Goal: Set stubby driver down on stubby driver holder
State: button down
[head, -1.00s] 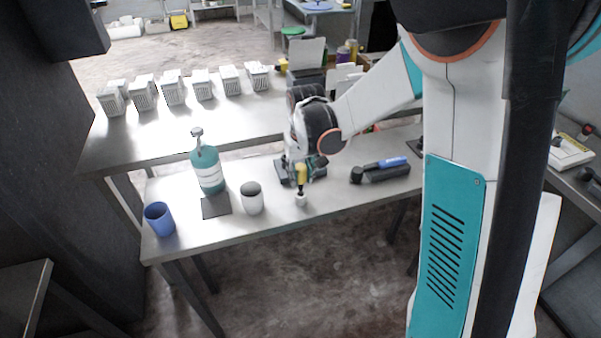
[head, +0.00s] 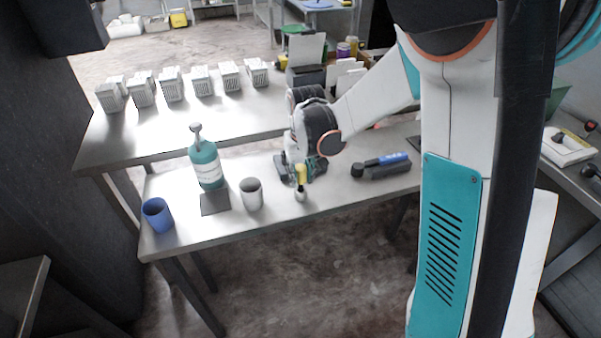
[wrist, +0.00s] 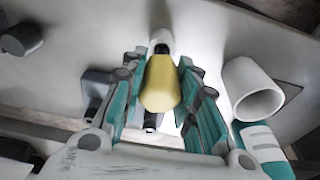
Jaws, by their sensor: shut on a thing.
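The stubby driver (head: 301,174) has a yellow handle and is held upright between the fingers of my gripper (head: 300,170) over the front table. In the wrist view its yellow handle (wrist: 160,84) lies between the teal and grey fingers of my gripper (wrist: 162,62), which are shut on it. The stubby driver holder (head: 300,196) is a small white round piece near the table's front edge, directly below the driver. It also shows in the wrist view (wrist: 160,38), beyond the driver's dark tip. I cannot tell whether the tip touches it.
A white cup (head: 251,195), a teal bottle (head: 206,168), a dark mat (head: 215,203) and a blue cup (head: 158,217) stand to the left. A black tool with a blue part (head: 381,167) lies to the right. White baskets (head: 203,85) line the rear table.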

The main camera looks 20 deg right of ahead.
jog(key=shift+f+b, duration=0.8)
jog(key=shift+f, duration=0.3)
jog(key=c, duration=1.2)
grip_release()
jog(key=shift+o, duration=0.2)
notch_tip(320, 180, up, 12)
jog(key=s, duration=0.1)
jog(key=shift+s, duration=0.4)
jog(key=shift+f, duration=0.1)
